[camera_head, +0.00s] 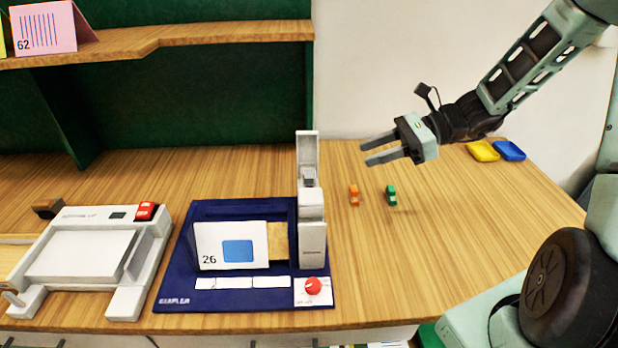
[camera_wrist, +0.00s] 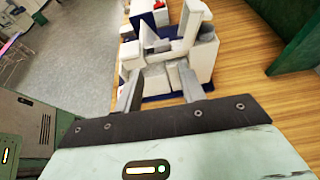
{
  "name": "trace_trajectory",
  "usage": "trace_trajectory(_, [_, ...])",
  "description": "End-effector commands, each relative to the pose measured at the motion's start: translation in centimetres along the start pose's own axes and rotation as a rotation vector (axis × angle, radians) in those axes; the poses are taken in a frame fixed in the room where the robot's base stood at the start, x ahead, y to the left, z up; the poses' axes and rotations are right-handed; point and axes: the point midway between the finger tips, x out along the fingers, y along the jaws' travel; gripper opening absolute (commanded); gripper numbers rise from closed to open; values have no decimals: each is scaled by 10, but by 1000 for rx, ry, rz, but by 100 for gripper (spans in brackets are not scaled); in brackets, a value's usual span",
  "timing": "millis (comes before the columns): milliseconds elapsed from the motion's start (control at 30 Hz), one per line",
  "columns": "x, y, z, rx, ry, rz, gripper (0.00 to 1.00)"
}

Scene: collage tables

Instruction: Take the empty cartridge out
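The stapler (camera_head: 312,245) stands on a navy base lettered STAPLER, and its tall light-grey upper part is raised upright. A small grey block (camera_head: 308,178) sits in the raised part; I cannot tell if it is the cartridge or whether it is empty. A small orange piece (camera_head: 354,195) and a small green piece (camera_head: 391,195) stand apart on the table to the right. My gripper (camera_head: 365,153) is open and empty, above the table and right of the stapler. In the wrist view the stapler (camera_wrist: 205,55) shows beyond the fingers of my gripper (camera_wrist: 158,90).
A card marked 26 (camera_head: 218,247) stands on the navy base, near a red knob (camera_head: 312,286). A white machine (camera_head: 80,255) is at the left. A yellow tray (camera_head: 482,151) and a blue tray (camera_head: 509,150) lie at the back right. The right table area is mostly clear.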

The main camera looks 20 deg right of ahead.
Motion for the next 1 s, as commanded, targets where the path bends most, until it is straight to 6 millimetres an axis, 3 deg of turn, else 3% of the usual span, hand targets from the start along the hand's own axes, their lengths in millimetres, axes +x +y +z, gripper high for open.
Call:
trace_trajectory(100, [26,2,2,2,-1,6,40])
trace_trajectory(300, [60,1,1,-1,0,4,40])
trace_trajectory(567, [78,0,1,0,0,3,40])
trace_trajectory(800, [111,-2,2,0,-1,5,40])
trace_trajectory(1000, [124,-3,0,-2,2,2,40])
